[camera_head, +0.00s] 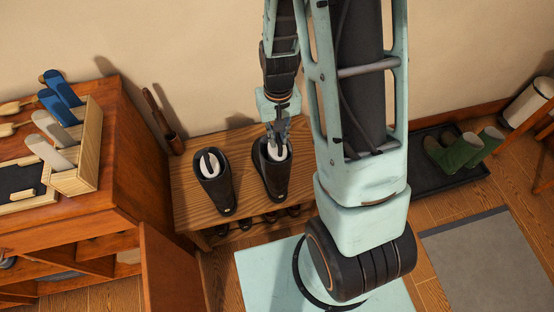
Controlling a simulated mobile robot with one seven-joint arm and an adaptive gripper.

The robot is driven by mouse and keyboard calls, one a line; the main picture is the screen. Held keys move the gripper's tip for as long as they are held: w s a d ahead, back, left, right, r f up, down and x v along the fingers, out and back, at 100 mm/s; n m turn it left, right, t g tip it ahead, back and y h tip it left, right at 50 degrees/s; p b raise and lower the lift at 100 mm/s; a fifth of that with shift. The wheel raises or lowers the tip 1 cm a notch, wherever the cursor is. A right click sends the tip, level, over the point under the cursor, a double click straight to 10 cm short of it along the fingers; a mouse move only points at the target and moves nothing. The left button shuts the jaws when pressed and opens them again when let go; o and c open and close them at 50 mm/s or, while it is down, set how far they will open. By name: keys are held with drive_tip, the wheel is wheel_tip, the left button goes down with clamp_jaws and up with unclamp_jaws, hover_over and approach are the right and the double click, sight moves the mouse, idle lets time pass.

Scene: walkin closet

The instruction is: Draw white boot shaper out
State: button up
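Two black boots stand upright side by side on a wooden bench (183,205). The left boot (217,192) has a white boot shaper (206,172) in its opening, with a dark slot or handle at its middle. The right boot (276,184) also has a white boot shaper (283,154) in its opening. My gripper (277,138) points down at the top of the right boot's shaper and partly covers it. The fingers overlap the shaper in this view. I cannot tell whether they grip it.
A wooden cabinet (105,195) at left carries a light wooden box (88,165) with blue and grey shapers. A brown long-handled item (172,142) stands at the bench's back left. Green boots (460,152) rest on a black tray (432,180) at right. A grey mat (490,255) lies on the floor.

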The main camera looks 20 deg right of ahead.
clamp_jaws()
drive_tip(key=shift+r, duration=0.1)
drive_tip(key=shift+r+p, duration=1.1)
drive_tip(key=shift+r, duration=0.4)
wheel_tip(320, 180, up, 25)
drive_tip(key=p, duration=1.1)
idle(0.4)
